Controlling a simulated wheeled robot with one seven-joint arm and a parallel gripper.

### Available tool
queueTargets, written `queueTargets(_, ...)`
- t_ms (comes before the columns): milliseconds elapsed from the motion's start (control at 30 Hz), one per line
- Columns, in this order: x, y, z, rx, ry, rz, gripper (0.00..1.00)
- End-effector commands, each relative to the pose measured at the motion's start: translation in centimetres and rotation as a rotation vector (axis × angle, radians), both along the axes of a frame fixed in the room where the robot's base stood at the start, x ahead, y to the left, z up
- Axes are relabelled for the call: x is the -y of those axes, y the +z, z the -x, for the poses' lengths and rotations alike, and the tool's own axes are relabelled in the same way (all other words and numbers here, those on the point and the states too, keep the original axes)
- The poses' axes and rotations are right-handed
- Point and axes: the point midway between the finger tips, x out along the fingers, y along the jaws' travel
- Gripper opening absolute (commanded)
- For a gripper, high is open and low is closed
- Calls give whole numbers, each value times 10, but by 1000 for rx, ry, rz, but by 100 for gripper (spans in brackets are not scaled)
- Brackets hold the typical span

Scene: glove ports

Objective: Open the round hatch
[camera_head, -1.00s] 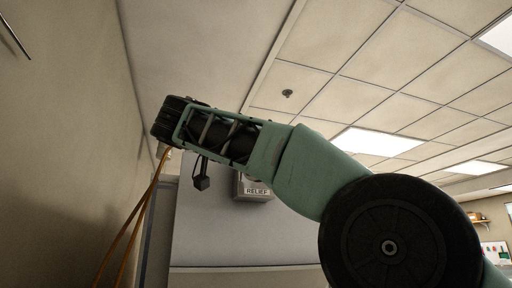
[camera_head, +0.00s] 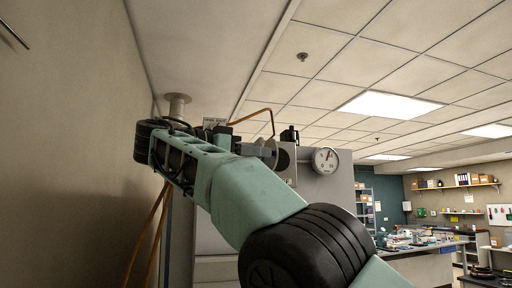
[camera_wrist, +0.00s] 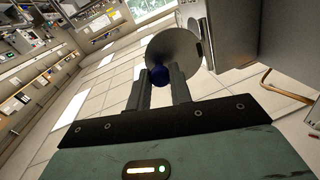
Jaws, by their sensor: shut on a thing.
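The round hatch (camera_wrist: 174,46) is a grey metal disc with a blue knob (camera_wrist: 158,75). In the wrist view, my gripper (camera_wrist: 159,82) is shut on the blue knob, one dark finger on each side. The disc stands out at an angle from a grey metal cabinet (camera_wrist: 228,30). My arm hides the lower part there, and I cannot make out the fingers.
An orange hose (camera_head: 256,117) arches above the hatch. A plain wall (camera_head: 70,150) runs close on the left. Benches (camera_head: 415,240) and shelves stand far off at the right.

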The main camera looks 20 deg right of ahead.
Motion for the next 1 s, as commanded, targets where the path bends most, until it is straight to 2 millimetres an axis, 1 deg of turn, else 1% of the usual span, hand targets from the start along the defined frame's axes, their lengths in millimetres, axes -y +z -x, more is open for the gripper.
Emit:
queueTargets(267, 0, 0, 0, 0, 1, 1, 0)
queueTargets(300, 0, 0, 0, 0, 1, 1, 26)
queueTargets(367, 0, 0, 0, 0, 1, 1, 43)
queueTargets(1000, 1, -2, 1, 1, 18, -1, 43)
